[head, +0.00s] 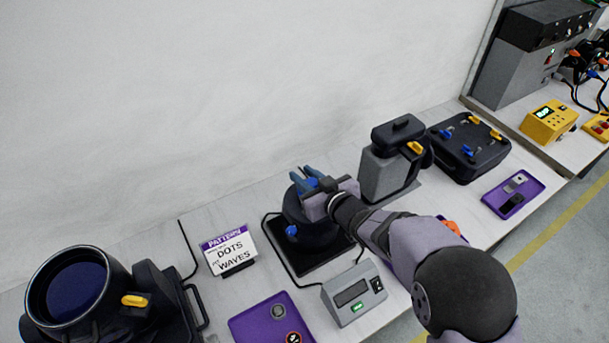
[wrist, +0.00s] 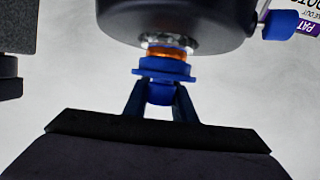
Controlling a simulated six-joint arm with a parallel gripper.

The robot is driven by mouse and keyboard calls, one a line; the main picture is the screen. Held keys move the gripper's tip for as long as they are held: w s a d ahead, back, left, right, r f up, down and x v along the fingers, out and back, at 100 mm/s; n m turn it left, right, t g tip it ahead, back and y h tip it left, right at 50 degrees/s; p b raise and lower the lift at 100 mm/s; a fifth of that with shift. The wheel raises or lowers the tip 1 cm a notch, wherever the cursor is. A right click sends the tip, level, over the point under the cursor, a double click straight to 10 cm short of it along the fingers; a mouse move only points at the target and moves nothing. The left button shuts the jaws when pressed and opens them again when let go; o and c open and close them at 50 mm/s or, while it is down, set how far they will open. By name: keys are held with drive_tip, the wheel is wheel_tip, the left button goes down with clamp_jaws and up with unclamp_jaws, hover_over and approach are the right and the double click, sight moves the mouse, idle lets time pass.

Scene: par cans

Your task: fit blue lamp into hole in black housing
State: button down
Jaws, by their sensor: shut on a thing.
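The blue lamp (wrist: 165,70) has a blue collar and base, an orange band and a clear, shiny tip. My gripper (wrist: 160,98) is shut on its blue base, and the gripper also shows in the head view (head: 310,181). The round black housing (wrist: 185,14) is right at the lamp's tip in the wrist view. The tip meets the housing's face; the hole is hidden, and I cannot tell how deep the tip goes. In the head view the housing (head: 308,228) stands on a black base, with a blue knob on its side, partly under my gripper.
A grey box-shaped unit (head: 388,172) stands close right of the housing. A pattern sign (head: 229,250), a large black lamp can (head: 75,290), a purple tray (head: 262,318) and a grey meter (head: 353,293) are nearby. A black case (head: 468,147) lies farther right.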

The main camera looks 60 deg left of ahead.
drive_tip(key=shift+f+b, duration=1.3)
drive_tip(key=shift+f, duration=0.4)
drive_tip(key=c, duration=1.5)
unclamp_jaws()
drive_tip(key=shift+d, duration=0.1)
drive_tip(key=shift+c, duration=0.2)
drive_tip(key=shift+o, duration=0.8)
drive_tip(key=shift+f, duration=0.1)
drive_tip(key=shift+d+f, duration=0.15)
drive_tip(key=shift+d+b, duration=0.3)
drive_tip(key=shift+d, duration=0.1)
drive_tip(key=shift+a+r+b+v, duration=0.1)
drive_tip(key=shift+r+b+v, duration=0.15)
drive_tip(key=shift+v, duration=0.85)
drive_tip(key=shift+a+r+b+v, duration=0.15)
drive_tip(key=shift+b+v, duration=0.15)
drive_tip(key=shift+v, duration=0.75)
drive_tip(key=shift+d+r+b+v, duration=0.1)
drive_tip(key=shift+r+b+v, duration=0.15)
drive_tip(key=shift+v, duration=0.85)
drive_tip(key=shift+w, duration=0.15)
